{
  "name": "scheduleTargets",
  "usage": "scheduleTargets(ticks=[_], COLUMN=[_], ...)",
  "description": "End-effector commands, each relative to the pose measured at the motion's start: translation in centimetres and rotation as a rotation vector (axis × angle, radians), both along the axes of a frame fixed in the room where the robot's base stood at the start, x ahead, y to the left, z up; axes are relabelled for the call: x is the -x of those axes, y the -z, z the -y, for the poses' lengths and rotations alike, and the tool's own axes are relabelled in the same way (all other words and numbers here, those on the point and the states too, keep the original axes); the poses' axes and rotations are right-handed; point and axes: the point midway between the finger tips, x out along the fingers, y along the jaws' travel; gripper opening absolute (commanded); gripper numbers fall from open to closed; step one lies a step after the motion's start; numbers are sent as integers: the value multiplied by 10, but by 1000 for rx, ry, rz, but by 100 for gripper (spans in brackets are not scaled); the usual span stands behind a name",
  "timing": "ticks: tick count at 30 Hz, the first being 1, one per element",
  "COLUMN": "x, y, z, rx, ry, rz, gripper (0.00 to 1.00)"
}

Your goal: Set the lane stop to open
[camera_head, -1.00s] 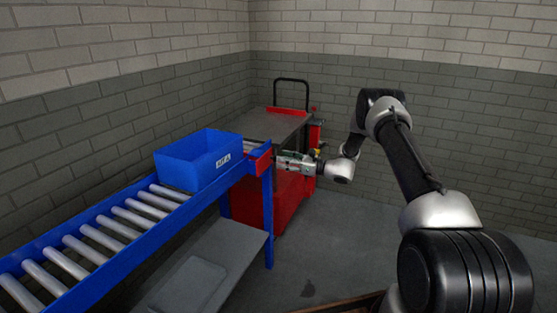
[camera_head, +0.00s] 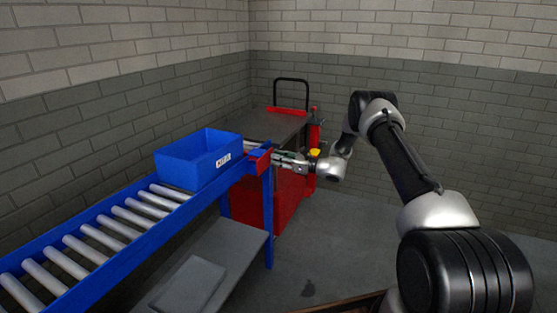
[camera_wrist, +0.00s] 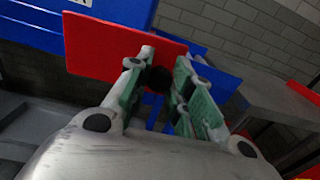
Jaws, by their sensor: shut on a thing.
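My gripper (camera_head: 277,156) reaches the plate from the right. In the wrist view my gripper's green-padded fingers (camera_wrist: 163,66) lie on either side of the knob and are shut on it. The fingers partly hide the plate and the knob's contact.
A blue bin (camera_head: 198,160) with a white label sits on the rollers just behind the stop. A red cart (camera_head: 287,206) with a dark top and black handle stands beyond the lane end. A grey shelf (camera_head: 240,246) lies below the lane. Open floor is to the right.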

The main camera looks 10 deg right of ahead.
Motion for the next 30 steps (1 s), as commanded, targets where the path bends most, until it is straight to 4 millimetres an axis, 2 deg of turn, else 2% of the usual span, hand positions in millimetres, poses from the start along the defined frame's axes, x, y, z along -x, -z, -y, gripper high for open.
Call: scheduleTargets(ticks=[4, 9, 13, 17, 25, 26, 29, 30], x=[13, 39, 54, 61, 62, 62, 62, 62], y=[0, 0, 0, 0, 0, 0, 0, 0], z=[21, 57, 77, 85, 85, 85, 85, 85], rx=[0, 0, 1, -1, 0, 0, 0, 0], ry=[3, 5, 3, 1, 0, 0, 0, 0], rz=[-2, -3, -1, -1, 0, 0, 0, 0], gripper=[0, 0, 0, 0, 0, 24, 42, 44])
